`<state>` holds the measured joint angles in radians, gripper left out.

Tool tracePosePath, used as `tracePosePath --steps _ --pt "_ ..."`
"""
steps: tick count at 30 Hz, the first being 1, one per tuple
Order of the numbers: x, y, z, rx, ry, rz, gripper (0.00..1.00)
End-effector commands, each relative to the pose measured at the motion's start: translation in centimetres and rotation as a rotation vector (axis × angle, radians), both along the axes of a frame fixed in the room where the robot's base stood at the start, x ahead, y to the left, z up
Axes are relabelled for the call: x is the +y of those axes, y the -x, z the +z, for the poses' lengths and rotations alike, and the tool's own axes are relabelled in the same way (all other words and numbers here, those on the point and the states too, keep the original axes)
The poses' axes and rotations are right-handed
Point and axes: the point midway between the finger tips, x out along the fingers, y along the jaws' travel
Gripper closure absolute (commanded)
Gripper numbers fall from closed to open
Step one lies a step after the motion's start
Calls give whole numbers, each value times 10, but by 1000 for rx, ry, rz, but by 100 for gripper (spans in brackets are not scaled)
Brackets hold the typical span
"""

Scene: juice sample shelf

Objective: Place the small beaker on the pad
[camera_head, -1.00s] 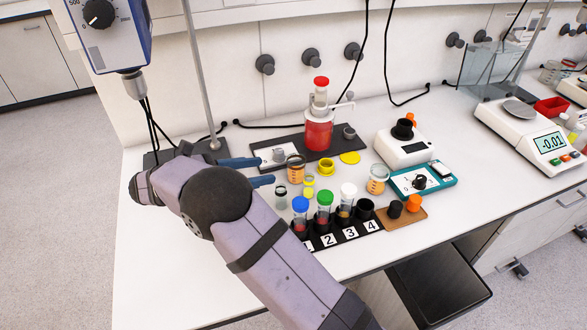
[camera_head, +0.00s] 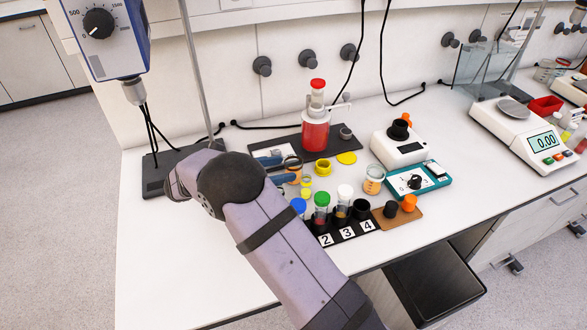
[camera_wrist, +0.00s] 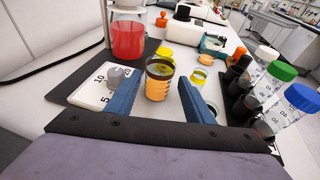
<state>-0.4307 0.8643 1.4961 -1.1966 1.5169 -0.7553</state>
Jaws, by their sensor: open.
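A small glass beaker (camera_wrist: 158,84) with orange contents and a dark band near its rim stands upright in the wrist view; in the head view it (camera_head: 294,164) is partly hidden by my gripper. My gripper (camera_head: 288,169) is open, its two blue fingers reaching toward the beaker from the left. In the wrist view the fingertips (camera_wrist: 160,77) lie either side of the beaker, with gaps showing. A second orange-filled beaker (camera_head: 373,180) stands farther right. A brown pad (camera_head: 402,216) carries a black and an orange stopper; I cannot tell whether it is the task's pad.
A black rack (camera_head: 347,234) with numbered slots and capped tubes stands in front. A yellow ring (camera_head: 323,167), a yellow disc (camera_head: 347,158) and a teal device (camera_head: 414,181) are close by.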

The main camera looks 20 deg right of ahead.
Motion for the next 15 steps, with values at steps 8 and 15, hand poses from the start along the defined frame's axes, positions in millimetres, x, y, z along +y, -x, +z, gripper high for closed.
tracePosePath --steps 8,15 --pt "-31 -6 0 3 -1 -4 52" --pt "-48 -10 -9 2 0 -1 52"
